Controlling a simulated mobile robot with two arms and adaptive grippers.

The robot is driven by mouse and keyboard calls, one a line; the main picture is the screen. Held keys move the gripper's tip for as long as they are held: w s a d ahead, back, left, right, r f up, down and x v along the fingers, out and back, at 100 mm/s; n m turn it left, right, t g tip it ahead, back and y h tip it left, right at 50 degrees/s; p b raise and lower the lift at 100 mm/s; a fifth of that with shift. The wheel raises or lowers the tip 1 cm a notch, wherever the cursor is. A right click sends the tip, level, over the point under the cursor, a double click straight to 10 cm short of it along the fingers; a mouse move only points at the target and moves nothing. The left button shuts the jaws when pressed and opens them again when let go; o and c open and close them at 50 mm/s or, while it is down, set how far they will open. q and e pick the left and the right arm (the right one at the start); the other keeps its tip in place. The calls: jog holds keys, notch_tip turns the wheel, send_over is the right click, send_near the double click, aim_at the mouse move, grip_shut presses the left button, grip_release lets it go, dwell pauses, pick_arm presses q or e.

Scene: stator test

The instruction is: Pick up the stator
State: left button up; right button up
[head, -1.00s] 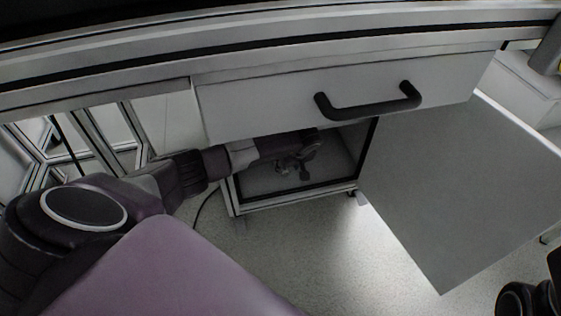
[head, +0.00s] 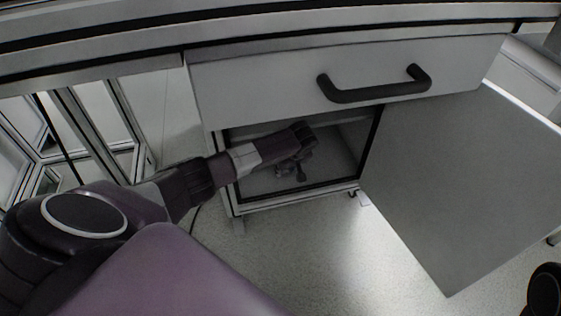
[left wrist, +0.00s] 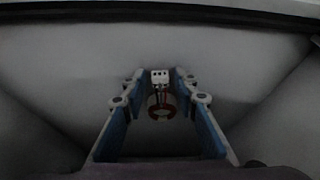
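The stator (left wrist: 161,110) shows in the left wrist view as a reddish-copper ring with wires running up to a small white connector block (left wrist: 160,76). It lies between and beyond the blue-padded fingers of my left gripper (left wrist: 158,88), which are spread apart with visible room on both sides. In the head view my left gripper (head: 292,168) is inside the open lower compartment of the cabinet. I cannot make out the stator in the head view. My right gripper is not in view.
The cabinet drawer (head: 270,85) with its black handle (head: 375,92) is shut just above my left arm. The cabinet door (head: 450,190) stands open to the right. The compartment's side walls and front frame surround my arm. The floor (head: 310,250) in front is clear.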

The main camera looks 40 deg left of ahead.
pick_arm(q)
grip_shut()
jog(key=shift+r, duration=0.2)
jog(key=shift+r+p, duration=0.6)
jog(key=shift+p, duration=0.25)
